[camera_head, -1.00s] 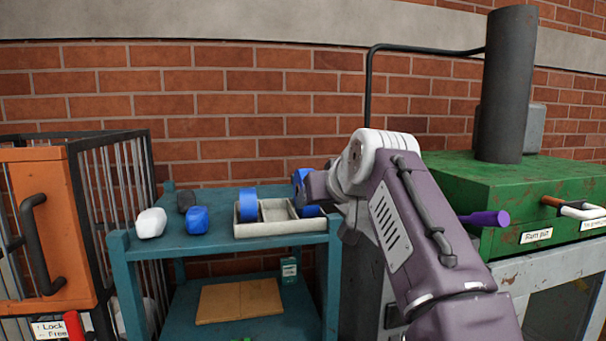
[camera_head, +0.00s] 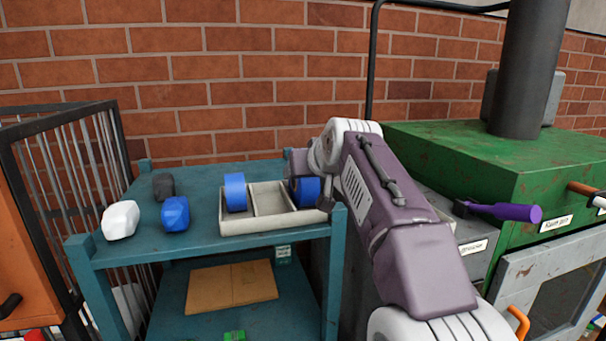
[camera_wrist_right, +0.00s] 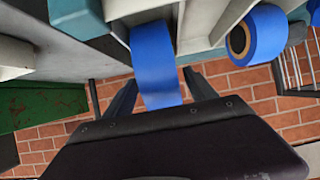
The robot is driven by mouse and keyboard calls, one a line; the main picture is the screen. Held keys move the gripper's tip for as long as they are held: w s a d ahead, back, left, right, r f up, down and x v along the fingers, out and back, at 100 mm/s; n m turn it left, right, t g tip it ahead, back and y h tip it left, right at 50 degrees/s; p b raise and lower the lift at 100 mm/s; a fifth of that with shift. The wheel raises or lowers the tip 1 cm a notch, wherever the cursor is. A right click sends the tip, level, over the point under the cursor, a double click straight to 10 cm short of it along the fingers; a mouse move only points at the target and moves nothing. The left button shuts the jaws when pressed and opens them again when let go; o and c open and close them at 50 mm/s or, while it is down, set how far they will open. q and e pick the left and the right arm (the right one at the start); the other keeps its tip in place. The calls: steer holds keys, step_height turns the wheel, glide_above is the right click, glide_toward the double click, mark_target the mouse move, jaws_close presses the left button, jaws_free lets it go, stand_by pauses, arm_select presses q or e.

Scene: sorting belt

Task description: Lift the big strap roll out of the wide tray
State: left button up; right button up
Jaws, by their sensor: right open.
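The wide tray (camera_head: 270,226) is pale and divided into compartments, and stands on the teal cart's top. One blue roll (camera_head: 235,193) stands in its left compartment. Another blue roll (camera_head: 306,189) is in the right compartment, partly hidden by my right arm. I cannot tell surely which roll is bigger. My right gripper (camera_wrist_right: 160,78) is open in the right wrist view, with a blue roll (camera_wrist_right: 155,55) between its fingers; whether they touch it is unclear. The other roll (camera_wrist_right: 257,36) shows its brown core beside it. My left gripper is not in view.
A white lump (camera_head: 120,220), a blue lump (camera_head: 175,213) and a dark lump (camera_head: 163,186) lie on the cart top (camera_head: 205,175) left of the tray. A green machine (camera_head: 450,150) with a purple handle (camera_head: 510,212) stands at right. A wire cage (camera_head: 75,170) stands at left.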

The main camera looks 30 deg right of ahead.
steer(key=x, duration=0.1)
steer(key=p+x, duration=0.1)
steer(key=x, duration=0.1)
steer(key=shift+w+r, duration=0.15)
steer(key=shift+w, duration=0.3)
steer(key=shift+a, duration=0.1)
steer(key=shift+s+a+r, duration=0.1)
steer(key=shift+s+a, duration=0.1)
steer(key=shift+s, duration=0.65)
steer(key=c, duration=0.4)
steer(key=shift+d, duration=0.1)
steer(key=c, duration=0.5)
steer(key=shift+w, duration=0.3)
steer(key=c, duration=0.5)
steer(key=shift+w+d+f, duration=0.1)
steer(key=shift+w+f, duration=0.05)
steer(key=shift+f, duration=0.05)
jaws_close()
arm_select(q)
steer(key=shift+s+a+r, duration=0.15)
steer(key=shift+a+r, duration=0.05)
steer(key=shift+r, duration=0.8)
